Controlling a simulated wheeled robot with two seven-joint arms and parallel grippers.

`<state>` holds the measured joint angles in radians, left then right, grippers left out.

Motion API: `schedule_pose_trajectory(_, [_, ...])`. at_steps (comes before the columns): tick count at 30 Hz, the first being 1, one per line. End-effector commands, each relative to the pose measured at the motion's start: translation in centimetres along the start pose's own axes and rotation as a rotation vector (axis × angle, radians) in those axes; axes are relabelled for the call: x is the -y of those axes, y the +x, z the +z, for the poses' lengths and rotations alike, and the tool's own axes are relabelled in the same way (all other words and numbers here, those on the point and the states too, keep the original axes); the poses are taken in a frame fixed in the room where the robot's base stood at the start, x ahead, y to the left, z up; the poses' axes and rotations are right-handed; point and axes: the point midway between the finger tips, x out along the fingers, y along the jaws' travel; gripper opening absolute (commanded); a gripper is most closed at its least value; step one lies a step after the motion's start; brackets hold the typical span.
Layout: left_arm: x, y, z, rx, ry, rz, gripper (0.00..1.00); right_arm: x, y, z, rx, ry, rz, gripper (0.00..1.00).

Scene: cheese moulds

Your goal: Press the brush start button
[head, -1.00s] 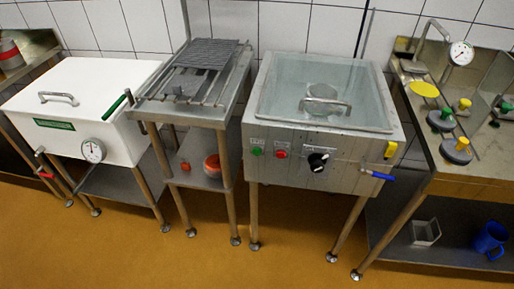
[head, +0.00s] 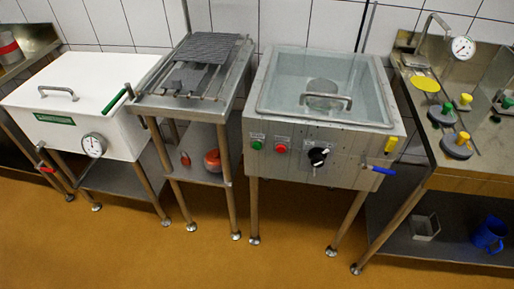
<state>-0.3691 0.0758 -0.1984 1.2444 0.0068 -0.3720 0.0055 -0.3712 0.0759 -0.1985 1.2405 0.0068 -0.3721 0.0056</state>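The steel washing unit (head: 325,182) stands at the middle right in the head view. A green button (head: 257,145) and a red button (head: 281,148) sit side by side at the left of its front panel, each under a small label too small to read. A black rotary knob (head: 318,156) is to their right. A clear lid (head: 362,98) with a metal handle covers the basin, and a round shape shows beneath it. Neither of my grippers is in view.
A white vat (head: 85,85) with a dial gauge stands at left. A narrow steel rack (head: 210,105) with dark mats stands between. A steel bench (head: 470,180) at right holds several dark discs with coloured knobs. A blue-handled valve (head: 380,170) juts from the unit. The floor (head: 200,260) in front is clear.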

Motion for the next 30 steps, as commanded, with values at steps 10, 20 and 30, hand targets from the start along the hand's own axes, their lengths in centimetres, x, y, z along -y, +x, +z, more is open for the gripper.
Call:
schedule_pose_trajectory(10, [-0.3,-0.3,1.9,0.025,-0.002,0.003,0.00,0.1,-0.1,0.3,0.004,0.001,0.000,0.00])
schedule_pose_trajectory(20, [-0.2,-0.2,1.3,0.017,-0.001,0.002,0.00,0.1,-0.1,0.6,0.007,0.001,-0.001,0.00])
schedule_pose_trajectory(30, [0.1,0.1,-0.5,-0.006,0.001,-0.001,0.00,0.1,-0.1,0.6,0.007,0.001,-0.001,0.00])
